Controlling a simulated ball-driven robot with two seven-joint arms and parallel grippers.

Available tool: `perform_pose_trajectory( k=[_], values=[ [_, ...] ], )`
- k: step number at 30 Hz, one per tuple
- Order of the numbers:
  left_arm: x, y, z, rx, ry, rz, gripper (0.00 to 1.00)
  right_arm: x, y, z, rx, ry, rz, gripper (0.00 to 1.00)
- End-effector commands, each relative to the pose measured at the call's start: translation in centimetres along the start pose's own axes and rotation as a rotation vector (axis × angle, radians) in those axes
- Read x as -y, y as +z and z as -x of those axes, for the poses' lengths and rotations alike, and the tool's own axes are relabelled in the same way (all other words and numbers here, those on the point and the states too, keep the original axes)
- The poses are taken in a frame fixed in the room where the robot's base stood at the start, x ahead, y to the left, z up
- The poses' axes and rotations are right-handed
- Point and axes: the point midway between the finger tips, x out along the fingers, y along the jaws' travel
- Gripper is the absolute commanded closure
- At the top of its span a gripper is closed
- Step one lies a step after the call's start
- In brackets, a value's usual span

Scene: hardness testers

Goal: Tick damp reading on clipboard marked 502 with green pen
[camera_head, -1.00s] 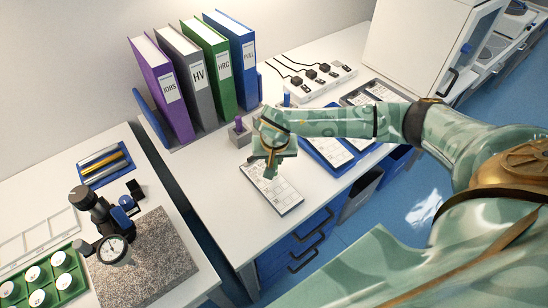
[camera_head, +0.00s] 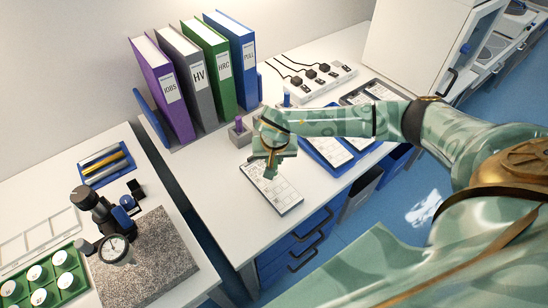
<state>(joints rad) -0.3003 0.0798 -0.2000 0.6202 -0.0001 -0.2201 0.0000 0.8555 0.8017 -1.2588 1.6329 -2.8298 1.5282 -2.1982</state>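A grey-edged clipboard with a printed form (camera_head: 277,192) lies on the white bench. A blue clipboard with a paper (camera_head: 326,152) lies to its right, partly behind my arm. I cannot read the number 502 on either. My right gripper (camera_head: 272,172) points down over the far end of the grey clipboard; the hand hides its fingers and whatever may be between them. A grey pen block (camera_head: 238,132) with a purple pen (camera_head: 238,122) stands left of the hand. A blue pen (camera_head: 287,98) stands behind the arm. No green pen is clearly visible. My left gripper is out of view.
Purple, grey, green and blue binders (camera_head: 208,75) stand at the back. A power strip (camera_head: 320,82) and a dark tray (camera_head: 376,92) lie behind the arm. A dial gauge tester on a granite slab (camera_head: 150,260) and a green jar tray (camera_head: 72,292) are on the left bench. A gap separates the benches.

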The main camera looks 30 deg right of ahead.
Motion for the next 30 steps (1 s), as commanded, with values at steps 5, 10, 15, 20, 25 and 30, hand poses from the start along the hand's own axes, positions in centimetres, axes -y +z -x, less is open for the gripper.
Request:
perform_pose_trajectory(
  k=[5, 10, 15, 20, 25, 30],
  values=[
    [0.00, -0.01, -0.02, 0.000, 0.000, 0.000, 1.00, 0.01, 0.04, -0.14, 0.000, 0.000, 0.000, 1.00],
    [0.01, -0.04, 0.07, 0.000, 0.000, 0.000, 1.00, -0.02, 0.05, -0.12, 0.000, 0.000, 0.000, 1.00],
    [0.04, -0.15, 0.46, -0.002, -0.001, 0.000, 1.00, -0.17, 0.11, -0.07, 0.000, 0.000, 0.001, 1.00],
    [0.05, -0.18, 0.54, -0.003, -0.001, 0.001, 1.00, -0.26, 0.16, -0.17, 0.001, 0.001, 0.000, 1.00],
    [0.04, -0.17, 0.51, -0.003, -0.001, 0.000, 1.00, -0.26, 0.17, -0.21, 0.001, 0.001, 0.000, 1.00],
    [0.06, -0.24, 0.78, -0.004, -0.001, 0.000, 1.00, -0.36, 0.15, -0.10, 0.000, 0.001, 0.000, 1.00]
  ],
)
